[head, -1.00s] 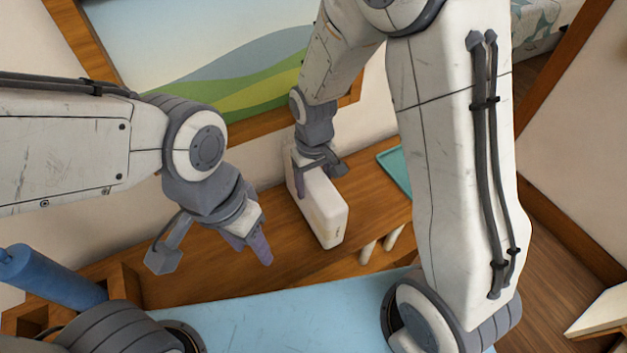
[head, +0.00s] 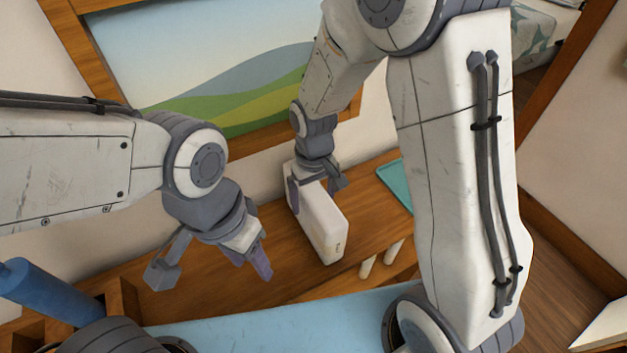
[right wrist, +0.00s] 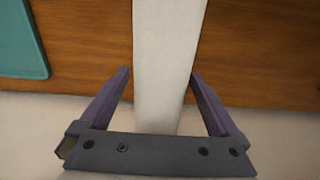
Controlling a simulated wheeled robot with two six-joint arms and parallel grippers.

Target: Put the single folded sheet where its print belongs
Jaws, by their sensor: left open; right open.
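A white box-like block (head: 324,232) stands on the wooden shelf below the picture; it could be the folded sheet, but I cannot tell, and a small dark mark shows on its near end. My right gripper (head: 318,182) is over the far end of this block. In the right wrist view the block (right wrist: 166,60) runs between the two open fingers of my right gripper (right wrist: 160,82), with a gap on each side. My left gripper (head: 212,268) is open and empty above the shelf, to the left of the block.
The wooden shelf (head: 195,287) runs along the wall under a framed landscape (head: 230,60). A teal tray (head: 396,183) lies right of the block and shows in the right wrist view (right wrist: 20,40). A blue roll (head: 45,290) is at the left. Pale pegs (head: 395,250) stick out below the shelf.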

